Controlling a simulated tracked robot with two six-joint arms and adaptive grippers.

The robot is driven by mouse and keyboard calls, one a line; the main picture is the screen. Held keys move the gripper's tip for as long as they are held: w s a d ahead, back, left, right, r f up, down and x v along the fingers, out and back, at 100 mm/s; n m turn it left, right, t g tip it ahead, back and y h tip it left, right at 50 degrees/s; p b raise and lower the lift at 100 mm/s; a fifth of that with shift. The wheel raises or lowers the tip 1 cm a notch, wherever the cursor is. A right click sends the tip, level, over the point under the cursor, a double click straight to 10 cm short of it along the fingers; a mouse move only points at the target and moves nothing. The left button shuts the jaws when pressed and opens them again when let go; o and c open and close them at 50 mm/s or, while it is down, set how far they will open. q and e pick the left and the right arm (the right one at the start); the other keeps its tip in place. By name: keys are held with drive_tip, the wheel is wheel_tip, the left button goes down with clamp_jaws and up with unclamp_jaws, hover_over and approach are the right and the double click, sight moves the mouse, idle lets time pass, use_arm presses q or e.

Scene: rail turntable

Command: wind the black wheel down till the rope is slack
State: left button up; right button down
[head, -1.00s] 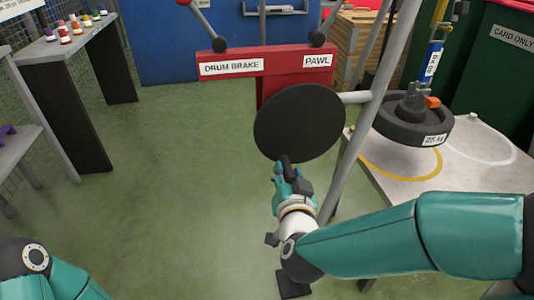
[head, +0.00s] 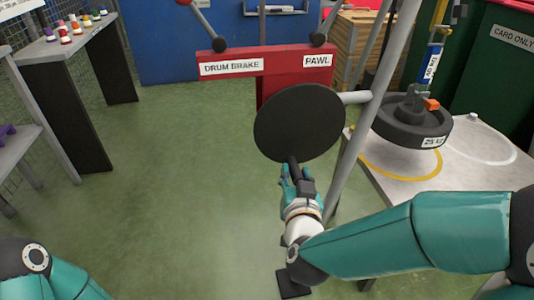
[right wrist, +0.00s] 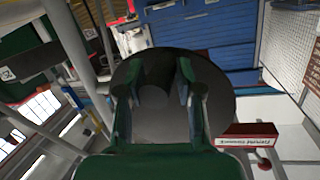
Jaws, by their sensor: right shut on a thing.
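The black wheel (head: 299,123) is a flat disc in front of the red stand; it also fills the middle of the right wrist view (right wrist: 160,120). My right gripper (head: 294,174) is shut on the wheel's dark handle (head: 293,164) at the lower edge of the disc. In the right wrist view its two fingers (right wrist: 157,88) stand on either side of the handle. A black weight marked 25 kg (head: 398,128) is below a blue and yellow hoist piece (head: 434,58) at the right. My left gripper is out of view.
The red stand (head: 264,66) carries DRUM BRAKE and PAWL labels and two levers. A grey pole (head: 362,130) rises right of the wheel. The pale platform (head: 480,175) has a yellow ring. A bench with coloured items (head: 60,50) stands left. Green floor is clear between.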

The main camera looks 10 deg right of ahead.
drive_tip(key=shift+s+d+f+n+h, duration=0.1)
drive_tip(key=shift+d+f+n+h, duration=0.05)
drive_tip(key=shift+d+n, duration=0.3)
drive_tip(key=shift+d+f+n+h, duration=0.15)
drive_tip(key=shift+d+n, duration=0.2)
drive_tip(key=shift+d, duration=0.2)
drive_tip(key=shift+d, duration=0.15)
drive_tip(key=shift+d+r+n+h, duration=0.15)
drive_tip(key=shift+d+n+h, duration=0.15)
drive_tip(key=shift+d+n, duration=0.7)
drive_tip(key=shift+a+t, duration=0.1)
drive_tip(key=shift+t, duration=0.2)
drive_tip(key=shift+d+r+n, duration=0.3)
drive_tip(key=shift+d+n, duration=0.55)
drive_tip(key=shift+n, duration=0.35)
drive_tip(key=shift+d+r+t+b, duration=0.1)
drive_tip(key=shift+t+b, duration=0.2)
